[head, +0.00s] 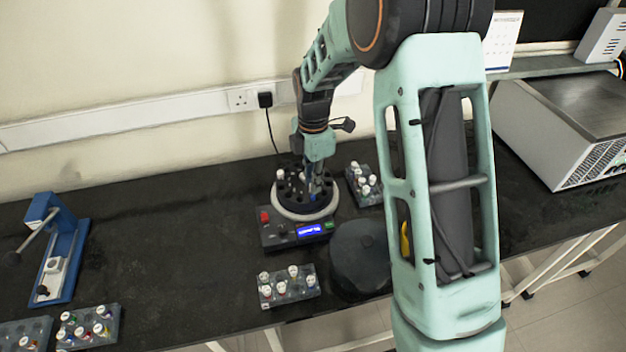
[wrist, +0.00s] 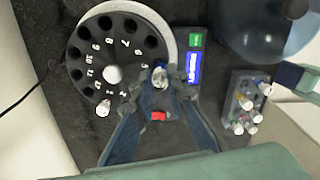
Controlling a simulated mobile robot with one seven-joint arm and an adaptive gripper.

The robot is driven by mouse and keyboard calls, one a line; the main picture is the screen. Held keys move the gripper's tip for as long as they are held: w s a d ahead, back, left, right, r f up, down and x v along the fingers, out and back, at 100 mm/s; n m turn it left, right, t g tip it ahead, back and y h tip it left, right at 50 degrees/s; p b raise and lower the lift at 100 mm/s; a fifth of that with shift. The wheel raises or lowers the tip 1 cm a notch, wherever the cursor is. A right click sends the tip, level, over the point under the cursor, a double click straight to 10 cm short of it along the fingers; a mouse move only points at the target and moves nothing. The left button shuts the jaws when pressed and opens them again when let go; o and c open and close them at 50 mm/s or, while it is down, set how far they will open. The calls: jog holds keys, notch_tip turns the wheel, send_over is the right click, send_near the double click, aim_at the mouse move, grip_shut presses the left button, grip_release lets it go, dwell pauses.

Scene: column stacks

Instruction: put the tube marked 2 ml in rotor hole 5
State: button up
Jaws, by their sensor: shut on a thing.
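The centrifuge rotor (head: 290,190) is a dark disc of numbered holes in a pale ring. It also shows in the wrist view (wrist: 100,62), with white numbers, several open dark holes and a white-topped piece (wrist: 113,74) near its middle. A white-capped tube (wrist: 103,109) stands at the rotor's lower rim. My gripper (wrist: 159,78) is shut on a white-capped tube (wrist: 160,74) at the rotor's right side. In the head view my gripper (head: 315,185) is low over the rotor. The held tube's marking is not readable. My fingers hide the hole beneath; I cannot tell how deep the tube sits.
The centrifuge's panel has a blue display (head: 310,230). A dark round lid (head: 360,255) lies at right front. Tube racks stand in front (head: 290,290), behind right (head: 364,185) and at far left (head: 88,328). A blue device (head: 62,255) stands left. The bench between is clear.

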jog(key=shift+f, duration=0.15)
jog(key=shift+f+b, duration=0.95)
jog(key=shift+f, duration=0.3)
jog(key=o, duration=1.1)
jog(key=shift+r, duration=0.1)
jog(key=shift+r+p, duration=2.05)
jog(key=shift+r, duration=0.9)
